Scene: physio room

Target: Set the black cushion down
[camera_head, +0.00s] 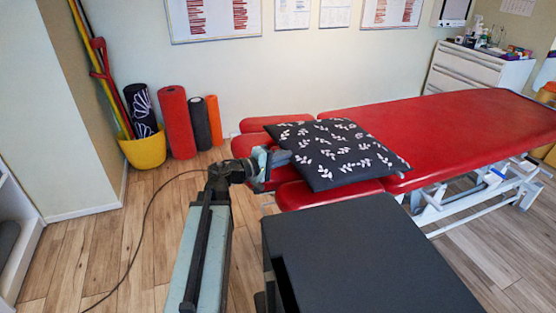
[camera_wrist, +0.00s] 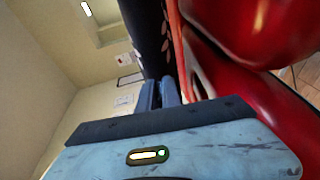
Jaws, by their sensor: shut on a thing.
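The black cushion (camera_head: 340,155) has a white leaf pattern and lies flat over the near end of the red treatment table (camera_head: 450,125). In the head view I cannot tell whether it rests fully on the table or hangs just above it. My gripper (camera_head: 277,158) is at the cushion's left edge, shut on it. In the wrist view my fingers (camera_wrist: 160,93) meet the dark cushion (camera_wrist: 148,30), with the red table (camera_wrist: 225,70) close beside it. The fingertips are partly hidden by the cushion.
A yellow bucket (camera_head: 145,150) holds a dark patterned roll and poles. Red (camera_head: 177,122), black and orange rolls stand by the wall. A white drawer cabinet (camera_head: 475,75) stands at the back right. A black cable lies on the wooden floor, which is open at left.

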